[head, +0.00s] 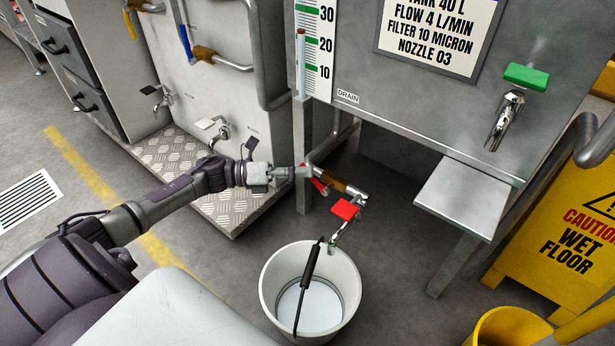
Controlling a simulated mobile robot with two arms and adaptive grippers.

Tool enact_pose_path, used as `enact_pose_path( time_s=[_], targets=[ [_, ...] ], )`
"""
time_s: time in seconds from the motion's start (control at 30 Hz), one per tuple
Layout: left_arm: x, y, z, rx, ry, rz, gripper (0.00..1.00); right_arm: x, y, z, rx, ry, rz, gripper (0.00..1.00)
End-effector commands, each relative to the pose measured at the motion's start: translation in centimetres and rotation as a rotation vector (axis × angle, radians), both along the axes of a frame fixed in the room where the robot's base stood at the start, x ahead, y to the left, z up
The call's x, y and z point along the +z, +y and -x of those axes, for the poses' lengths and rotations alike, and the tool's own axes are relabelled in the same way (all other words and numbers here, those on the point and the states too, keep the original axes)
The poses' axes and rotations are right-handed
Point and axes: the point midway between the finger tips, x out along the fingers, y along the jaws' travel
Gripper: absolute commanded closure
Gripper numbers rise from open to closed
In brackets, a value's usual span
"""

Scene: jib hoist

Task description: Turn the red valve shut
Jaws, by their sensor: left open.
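A red lever (319,187) sits beside a brass valve body (340,187) on the pipe under the grey tank. Just below, a tap with a flat red handle (345,208) points down over the bucket's rim. My left arm reaches in from the left, and my left gripper (304,172) is open at the pipe, just left of and above the red lever. Its fingertips are small and partly lost against the pipe, so I cannot tell whether they touch the lever. No flow shows clearly at the spout. My right gripper is out of view.
A white bucket (268,283) with a black-gripped handle stands below the tap. A metal shelf (465,197) and green-handled tap (525,77) are to the right. A yellow wet floor sign (560,225) and yellow bucket (508,325) stand at the right.

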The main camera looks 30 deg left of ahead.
Motion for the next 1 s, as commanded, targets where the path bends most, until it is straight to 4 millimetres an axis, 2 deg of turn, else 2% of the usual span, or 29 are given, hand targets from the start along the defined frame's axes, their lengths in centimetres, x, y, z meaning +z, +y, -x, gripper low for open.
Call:
enact_pose_path(
  time_s=[0.13,0.43,0.7,1.0],
  targets=[
    [-0.04,-0.89,-0.64,0.000,-0.002,0.001,0.59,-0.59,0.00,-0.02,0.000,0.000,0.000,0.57],
    [0.06,-1.07,-0.75,0.001,0.000,0.001,0.59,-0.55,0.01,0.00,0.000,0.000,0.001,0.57],
    [0.04,-1.05,-0.75,0.001,0.000,0.001,1.00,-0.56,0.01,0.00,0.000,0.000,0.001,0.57],
    [0.03,-1.05,-0.74,0.000,0.001,0.001,1.00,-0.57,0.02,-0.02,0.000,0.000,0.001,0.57]
  ],
)
